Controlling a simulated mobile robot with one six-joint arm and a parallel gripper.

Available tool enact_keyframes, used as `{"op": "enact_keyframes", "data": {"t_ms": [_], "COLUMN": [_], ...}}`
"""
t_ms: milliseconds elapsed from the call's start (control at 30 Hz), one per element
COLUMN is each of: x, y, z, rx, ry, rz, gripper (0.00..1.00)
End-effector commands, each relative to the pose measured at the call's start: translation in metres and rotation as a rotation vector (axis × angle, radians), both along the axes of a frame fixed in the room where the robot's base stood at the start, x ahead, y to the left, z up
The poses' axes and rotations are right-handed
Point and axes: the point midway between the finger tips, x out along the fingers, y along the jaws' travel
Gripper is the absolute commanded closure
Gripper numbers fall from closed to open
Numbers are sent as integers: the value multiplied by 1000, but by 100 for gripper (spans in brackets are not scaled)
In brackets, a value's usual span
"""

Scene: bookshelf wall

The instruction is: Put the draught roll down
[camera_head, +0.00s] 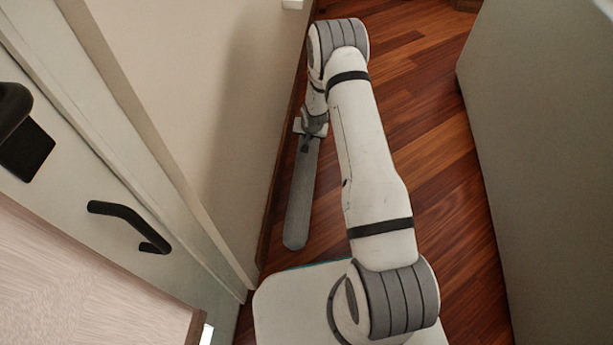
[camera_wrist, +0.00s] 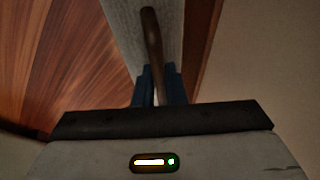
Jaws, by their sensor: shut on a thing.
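The draught roll (camera_head: 301,195) is a long grey roll with a rounded end, beside the foot of the wall on the left. My gripper (camera_head: 308,138) is at its far end in the head view. In the wrist view the grey roll (camera_wrist: 128,22) has a brown strap-like handle (camera_wrist: 152,40), and my gripper (camera_wrist: 158,85) is shut on this handle between two dark blue fingers. I cannot tell whether the roll touches the floor. The far end of the roll is partly hidden by my gripper.
A pale wall (camera_head: 225,100) with a dark baseboard runs along the left of the roll. A door with a black handle (camera_head: 130,222) is at the left. Reddish wooden floor (camera_head: 430,130) is clear to the right, up to a grey panel (camera_head: 540,130).

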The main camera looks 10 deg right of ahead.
Motion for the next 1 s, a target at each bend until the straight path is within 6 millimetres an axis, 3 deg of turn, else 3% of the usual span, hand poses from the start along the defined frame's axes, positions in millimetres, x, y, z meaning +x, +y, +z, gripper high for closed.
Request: {"op": "enact_keyframes", "data": {"t_ms": [100, 200, 433, 700, 1000], "x": [-3, -5, -8, -7, -8], "y": [2, 3, 4, 5, 5], "z": [-31, -48, -74, -119, -149], "rx": [7, 11, 15, 16, 16], "ry": [0, -1, -2, -4, -3], "rz": [0, 0, -2, -3, -1], "gripper": [100, 100, 100, 100, 100]}}
